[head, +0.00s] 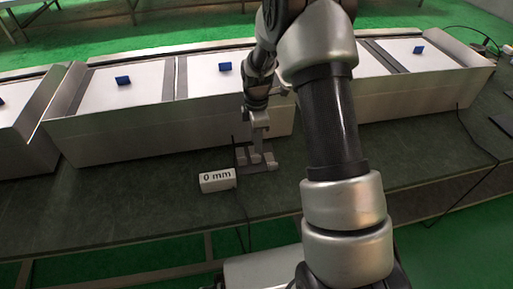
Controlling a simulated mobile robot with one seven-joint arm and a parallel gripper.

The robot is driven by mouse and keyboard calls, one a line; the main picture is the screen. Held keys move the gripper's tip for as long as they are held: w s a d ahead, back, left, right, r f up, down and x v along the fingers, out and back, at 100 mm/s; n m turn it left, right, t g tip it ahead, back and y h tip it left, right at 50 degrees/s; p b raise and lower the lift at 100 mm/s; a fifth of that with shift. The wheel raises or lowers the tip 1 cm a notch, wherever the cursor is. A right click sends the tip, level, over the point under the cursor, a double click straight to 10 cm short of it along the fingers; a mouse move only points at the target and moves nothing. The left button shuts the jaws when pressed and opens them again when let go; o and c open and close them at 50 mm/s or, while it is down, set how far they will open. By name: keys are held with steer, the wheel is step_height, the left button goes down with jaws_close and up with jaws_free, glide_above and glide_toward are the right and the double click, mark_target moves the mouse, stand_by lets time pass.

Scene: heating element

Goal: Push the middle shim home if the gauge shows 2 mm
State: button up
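A small white gauge display (217,180) lies on the dark green bench and reads "0 mm". My gripper (257,157) points down just right of the display, low over a small grey metal piece (262,168). I cannot tell whether its fingers are open or shut, or whether they touch that piece. Small blue blocks stand on the white panels: one at the left (123,81), one just left of my arm (225,67) and one at the right (418,50). Another (2,102) is cut off at the left edge. I cannot tell which part is the middle shim.
Long metal housings (120,135) line the back of the bench (110,200). My arm hides part of the housings in the middle. A black cable (465,125) runs down the bench at the right. The bench's front left is clear.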

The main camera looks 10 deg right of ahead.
step_height(320, 180, up, 11)
steer(key=p, duration=0.2)
stand_by(0.4)
steer(key=s+r+m+t, duration=0.2)
steer(key=s+r+m, duration=0.65)
steer(key=r, duration=0.65)
steer(key=s+r+m+t, duration=0.25)
steer(key=s+m, duration=0.25)
steer(key=s, duration=0.4)
steer(key=s+r+m+t, duration=0.1)
steer(key=s+r+m, duration=0.3)
steer(key=s, duration=0.6)
step_height(320, 180, up, 19)
steer(key=p, duration=1.9)
steer(key=shift+d+f, duration=0.15)
steer(key=shift+d, duration=0.1)
steer(key=shift+w+a+m, duration=0.1)
steer(key=shift+m, duration=0.15)
